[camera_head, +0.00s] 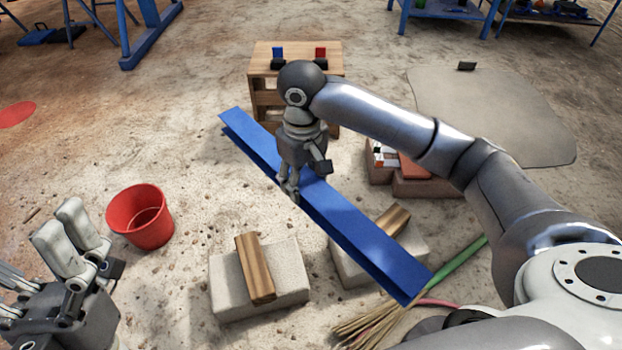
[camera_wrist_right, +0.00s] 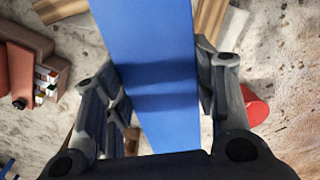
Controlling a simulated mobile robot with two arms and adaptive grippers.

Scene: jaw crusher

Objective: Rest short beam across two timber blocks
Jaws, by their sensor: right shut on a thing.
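A short blue beam (camera_head: 352,222) hangs diagonally in the head view, from upper left to lower right. My right gripper (camera_head: 290,190) is shut on it, left of its middle. The beam also fills the middle of the right wrist view (camera_wrist_right: 150,60), between the two fingers (camera_wrist_right: 162,100). Two timber blocks lie on pale stone blocks: the left timber block (camera_head: 254,268) is fully in view and bare, and the right timber block (camera_head: 388,220) is partly hidden behind the beam. The beam appears above the right one; contact cannot be told. My left gripper (camera_head: 65,265) is empty and open at lower left.
A red bucket (camera_head: 141,217) stands left of the blocks. A wooden crate (camera_head: 262,62) stands behind the beam. Bricks (camera_head: 420,185) lie to the right under my right arm. A broom (camera_head: 375,325) lies at the front right. Bare ground lies between bucket and crate.

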